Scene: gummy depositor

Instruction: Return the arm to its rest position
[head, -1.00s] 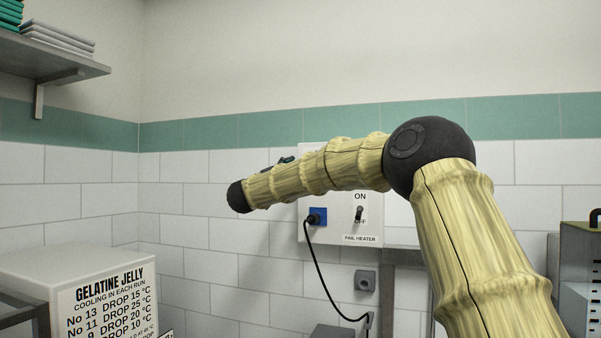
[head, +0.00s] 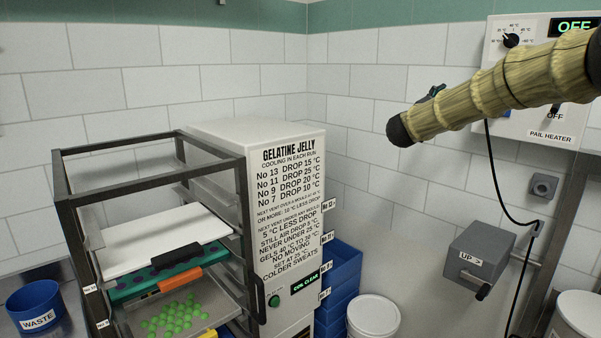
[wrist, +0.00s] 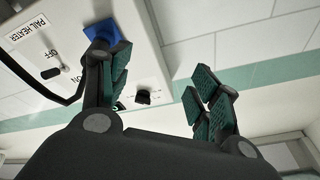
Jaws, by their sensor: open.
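My arm reaches in from the upper right of the head view, bent at a black joint and raised above the floor-level items. My gripper (wrist: 160,95) shows in the wrist view with its two green-padded fingers spread apart and nothing between them. In the head view only a small part of the gripper (head: 432,95) shows behind the arm. The pail heater box (head: 540,75) is on the wall behind the arm, its display reading OFF. The wrist view shows the same box (wrist: 60,35) upside down behind the left finger.
A cooling cabinet (head: 300,260) with a dark open rack (head: 150,155) holds trays and green gummies (head: 175,318). A grey lever box (head: 482,255), a white pail (head: 373,315), blue bins (head: 340,270) and a blue waste bin (head: 35,305) stand around. The wall between cabinet and arm is clear.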

